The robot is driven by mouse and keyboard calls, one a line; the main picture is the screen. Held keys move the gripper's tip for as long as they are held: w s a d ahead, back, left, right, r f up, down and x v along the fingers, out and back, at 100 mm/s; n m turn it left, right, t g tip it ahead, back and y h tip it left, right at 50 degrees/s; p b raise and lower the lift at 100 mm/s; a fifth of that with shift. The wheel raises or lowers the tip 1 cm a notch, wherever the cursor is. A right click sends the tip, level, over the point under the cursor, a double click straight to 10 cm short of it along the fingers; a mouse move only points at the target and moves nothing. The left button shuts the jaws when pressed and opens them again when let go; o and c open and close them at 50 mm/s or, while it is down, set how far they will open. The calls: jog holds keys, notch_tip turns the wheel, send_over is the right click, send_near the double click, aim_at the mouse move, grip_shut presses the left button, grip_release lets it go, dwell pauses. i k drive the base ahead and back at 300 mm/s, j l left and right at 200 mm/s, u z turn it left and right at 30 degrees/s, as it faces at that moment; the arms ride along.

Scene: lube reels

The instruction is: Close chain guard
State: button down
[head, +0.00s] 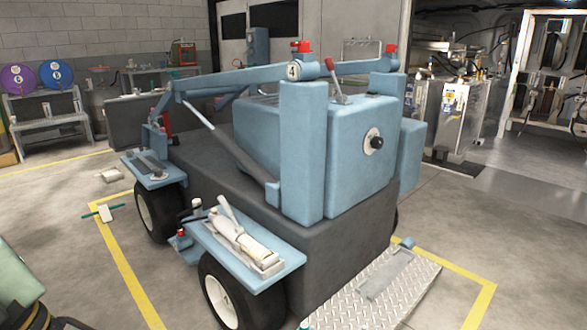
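A blue and dark grey wheeled machine (262,141) fills the middle of the head view, marked with a 4 on its front post. I cannot tell which part, if any, is the chain guard. A blue shelf over the near wheel (222,300) carries a pale cylinder-shaped part (240,240) lying on it. A second blue shelf (150,172) sits over the farther wheel. My gripper is not in view.
A diamond-plate step (415,283) lies at the machine's front right. Yellow floor lines surround the machine, with small loose items (103,212) on the left floor. A reel stand (45,117) is at back left. A metal cabinet (455,116) stands at back right. Floor on the right is clear.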

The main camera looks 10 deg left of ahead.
aim_at(155, 138)
jog(key=i+j, duration=0.3)
jog(key=j, duration=0.15)
jog(key=i+j, duration=0.3)
jog(key=j, duration=0.2)
jog(key=i+j, duration=0.3)
jog(key=j, duration=0.15)
jog(key=i+j, duration=0.25)
jog(key=j, duration=0.25)
jog(key=i+j, duration=0.3)
jog(key=j, duration=0.15)
jog(key=i+j, duration=0.3)
jog(key=j, duration=0.2)
jog(key=i+j, duration=0.3)
jog(key=j, duration=0.15)
jog(key=i+j, duration=0.6)
jog(key=i, duration=0.2)
